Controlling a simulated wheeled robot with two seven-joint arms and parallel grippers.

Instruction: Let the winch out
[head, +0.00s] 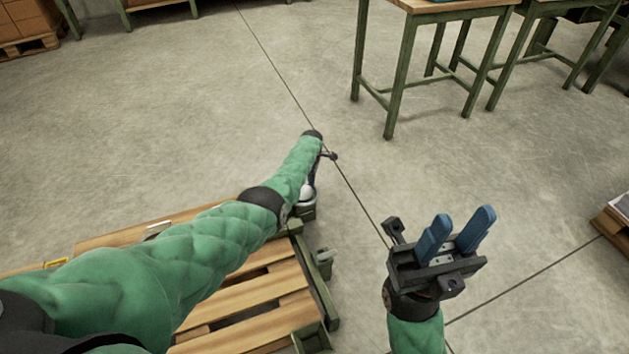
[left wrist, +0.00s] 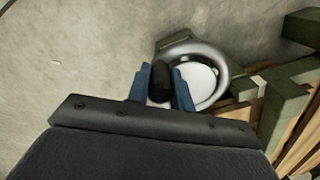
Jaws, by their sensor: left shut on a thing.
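The winch shows in the left wrist view as a shiny silver ring (left wrist: 223,82) around a pale disc, with a black knob (left wrist: 162,82) at its left side. My left gripper (left wrist: 161,74) is shut on the black knob, with a blue finger on either side of it. In the head view the winch (head: 307,198) is a small silver shape at the corner of the slatted wooden platform (head: 262,293), mostly hidden by my left arm. My right gripper (head: 462,222) is open and empty, its two blue fingers apart, over bare floor right of the platform.
The platform has a green frame (head: 318,270) with posts at its right end. A green-legged workbench (head: 395,85) stands at the upper right, and a wooden pallet (head: 612,228) at the right edge. The concrete floor between is clear.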

